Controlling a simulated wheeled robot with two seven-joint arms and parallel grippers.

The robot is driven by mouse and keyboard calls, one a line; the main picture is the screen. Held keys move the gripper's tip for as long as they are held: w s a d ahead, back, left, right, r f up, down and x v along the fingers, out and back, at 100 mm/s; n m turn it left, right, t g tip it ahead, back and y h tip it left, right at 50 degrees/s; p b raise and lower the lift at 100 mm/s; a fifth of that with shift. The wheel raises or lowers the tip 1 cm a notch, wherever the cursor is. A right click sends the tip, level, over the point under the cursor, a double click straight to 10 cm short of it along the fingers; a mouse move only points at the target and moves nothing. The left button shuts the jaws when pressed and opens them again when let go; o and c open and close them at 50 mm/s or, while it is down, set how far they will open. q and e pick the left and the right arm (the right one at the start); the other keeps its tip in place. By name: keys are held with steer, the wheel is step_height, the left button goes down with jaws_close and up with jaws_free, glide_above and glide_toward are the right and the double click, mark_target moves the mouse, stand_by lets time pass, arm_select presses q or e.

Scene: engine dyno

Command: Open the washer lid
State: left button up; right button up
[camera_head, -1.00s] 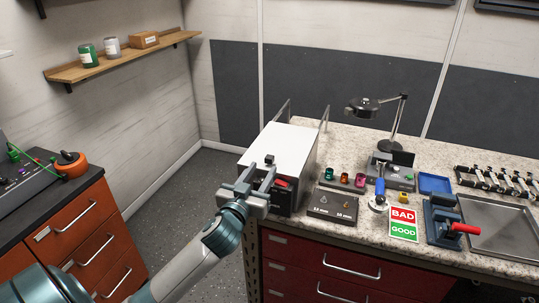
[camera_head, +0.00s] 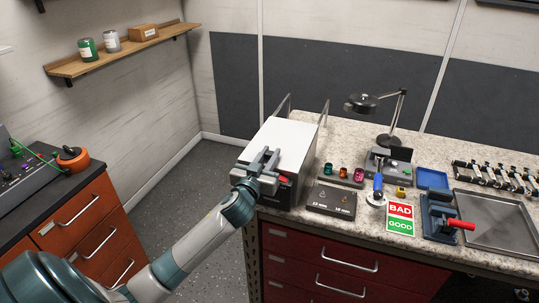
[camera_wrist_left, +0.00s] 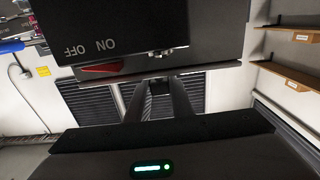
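The washer (camera_head: 292,137) is a box with a white top and a dark front, standing at the left end of the counter. Its lid looks down and flat. In the left wrist view, the dark washer front (camera_wrist_left: 190,30) shows ON and OFF lettering and a red switch (camera_wrist_left: 101,67). My left gripper (camera_head: 265,157) is at the lid's front edge, its fingers close together around the small handle there. In the left wrist view the fingers (camera_wrist_left: 157,84) converge on the small grey handle, which they mostly hide. My right gripper is out of view.
Right of the washer are a dark block with sockets (camera_head: 331,199), coloured cups, a lamp (camera_head: 364,104), a BAD/GOOD card (camera_head: 400,219), a red-handled press (camera_head: 440,220) and a metal tray (camera_head: 498,236). An orange cabinet (camera_head: 85,228) stands left, with open floor between.

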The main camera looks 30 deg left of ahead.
mark_target(279, 144)
arm_select(q)
jaws_close()
steer(key=b+x, duration=0.2)
steer(key=x, duration=0.6)
steer(key=shift+w+f, duration=0.1)
steer(key=shift+w, duration=0.25)
steer(key=shift+w+a, duration=0.15)
steer(key=shift+w, duration=0.3)
steer(key=o, duration=0.6)
jaws_free()
steer(key=shift+s+b, duration=0.1)
steer(key=shift+b, duration=0.2)
